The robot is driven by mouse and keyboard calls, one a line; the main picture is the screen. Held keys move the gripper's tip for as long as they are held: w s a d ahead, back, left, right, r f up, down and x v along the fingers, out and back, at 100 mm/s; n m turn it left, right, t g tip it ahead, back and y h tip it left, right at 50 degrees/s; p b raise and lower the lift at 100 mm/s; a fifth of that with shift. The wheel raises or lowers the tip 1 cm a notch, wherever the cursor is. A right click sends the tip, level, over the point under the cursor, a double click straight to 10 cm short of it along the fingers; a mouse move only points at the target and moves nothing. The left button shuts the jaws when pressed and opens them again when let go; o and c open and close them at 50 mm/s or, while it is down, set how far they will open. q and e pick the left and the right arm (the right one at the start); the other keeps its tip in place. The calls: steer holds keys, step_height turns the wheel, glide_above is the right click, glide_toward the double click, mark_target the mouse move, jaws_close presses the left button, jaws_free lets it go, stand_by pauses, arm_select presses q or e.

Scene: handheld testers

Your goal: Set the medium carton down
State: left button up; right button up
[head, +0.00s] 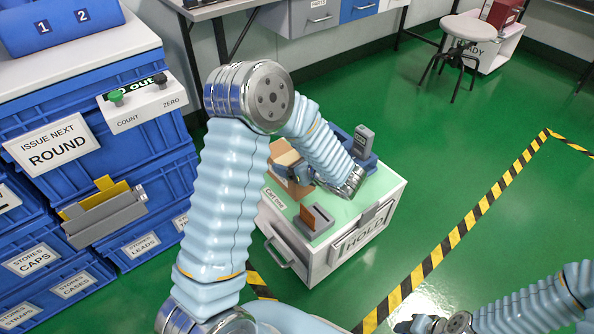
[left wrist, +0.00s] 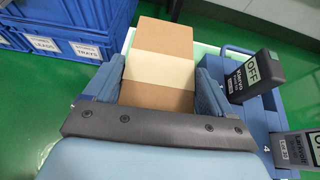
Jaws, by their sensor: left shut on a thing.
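The brown carton (head: 283,158) with a pale band is at the back left of the white cart's green top (head: 345,208). It also shows in the left wrist view (left wrist: 160,40). My left gripper (head: 302,175) is shut on the carton, with one blue finger against each side in the left wrist view (left wrist: 157,88). My forearm covers part of the carton in the head view. I cannot tell whether its underside touches the cart top. My right gripper (head: 418,324) is low at the right, partly cut off, far from the cart.
A blue holder (head: 370,160) with a grey handheld tester (head: 362,142) stands behind the carton. A grey slotted stand (head: 315,220) with a brown piece is at the cart's front. Stacked blue crates (head: 130,180) fill the left. The green floor (head: 430,160) at right is open.

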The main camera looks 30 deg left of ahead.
arm_select(q)
steer(key=shift+f, duration=1.85)
steer(key=shift+f+b, duration=0.15)
steer(key=shift+b, duration=0.2)
steer(key=o, duration=1)
steer(key=shift+o, duration=0.2)
steer(key=shift+s+d+r, duration=0.1)
steer(key=shift+d+r, duration=0.1)
steer(key=shift+r, duration=0.1)
steer(key=v, duration=1.1)
steer(key=shift+d+p, duration=0.2)
steer(key=shift+p, duration=0.2)
steer(key=shift+s, duration=0.15)
